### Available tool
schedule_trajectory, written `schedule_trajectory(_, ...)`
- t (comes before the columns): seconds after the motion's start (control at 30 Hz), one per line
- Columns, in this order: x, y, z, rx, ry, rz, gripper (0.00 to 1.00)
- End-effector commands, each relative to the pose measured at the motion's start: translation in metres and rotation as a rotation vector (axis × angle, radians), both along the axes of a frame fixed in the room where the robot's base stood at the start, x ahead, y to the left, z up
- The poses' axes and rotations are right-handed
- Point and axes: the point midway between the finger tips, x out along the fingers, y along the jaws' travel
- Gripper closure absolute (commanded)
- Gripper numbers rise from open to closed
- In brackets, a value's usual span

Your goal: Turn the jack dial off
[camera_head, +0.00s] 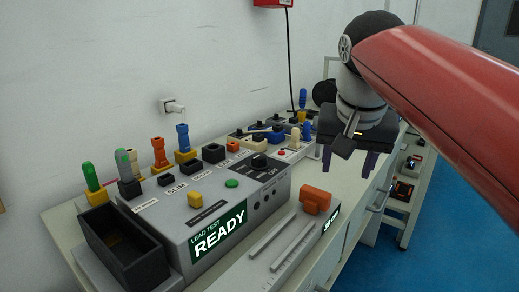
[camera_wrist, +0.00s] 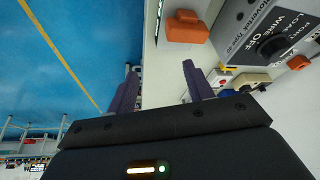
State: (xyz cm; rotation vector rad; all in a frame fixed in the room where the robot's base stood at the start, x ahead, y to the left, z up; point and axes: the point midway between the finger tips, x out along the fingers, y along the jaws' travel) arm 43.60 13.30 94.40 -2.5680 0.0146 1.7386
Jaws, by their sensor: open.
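A black dial (camera_head: 260,162) sits on top of the grey lead-test box (camera_head: 160,238), near its right end, with an OFF label beside it. In the wrist view a black dial (camera_wrist: 272,46) shows at the upper right, beside an OFF label. I cannot read a pointer position or a jack label. My gripper (camera_head: 348,162) is open and empty, with its purple fingers pointing down, to the right of the dial and apart from it. In the wrist view the gripper's fingers (camera_wrist: 160,74) are spread over the bench edge, left of the box.
An orange block (camera_head: 316,199) stands on a low grey device beside the box. A black open bin (camera_head: 124,244) is at the left end. Several coloured plugs stand behind. The blue floor (camera_head: 440,220) is open to the right of the bench.

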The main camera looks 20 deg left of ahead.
Motion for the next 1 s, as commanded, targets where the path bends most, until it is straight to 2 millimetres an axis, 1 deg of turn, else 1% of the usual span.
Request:
schedule_trajectory(0.03,0.011,0.026,0.011,-0.006,0.002,0.001,0.48)
schedule_trajectory(0.13,0.021,0.067,0.03,-0.015,0.006,-0.023,0.48)
schedule_trajectory(0.2,0.022,0.096,0.039,-0.021,0.006,-0.042,0.48)
schedule_trajectory(0.3,0.02,0.131,0.048,-0.027,0.001,-0.065,0.48)
schedule_trajectory(0.4,0.014,0.155,0.052,-0.03,-0.005,-0.083,0.48)
schedule_trajectory(0.5,0.01,0.168,0.054,-0.031,-0.008,-0.096,0.48)
schedule_trajectory(0.67,0.009,0.172,0.051,-0.03,-0.009,-0.103,0.48)
schedule_trajectory(0.87,0.017,0.17,0.032,-0.032,-0.007,-0.101,0.48)
schedule_trajectory(1.0,0.026,0.168,0.007,-0.031,-0.007,-0.102,0.48)
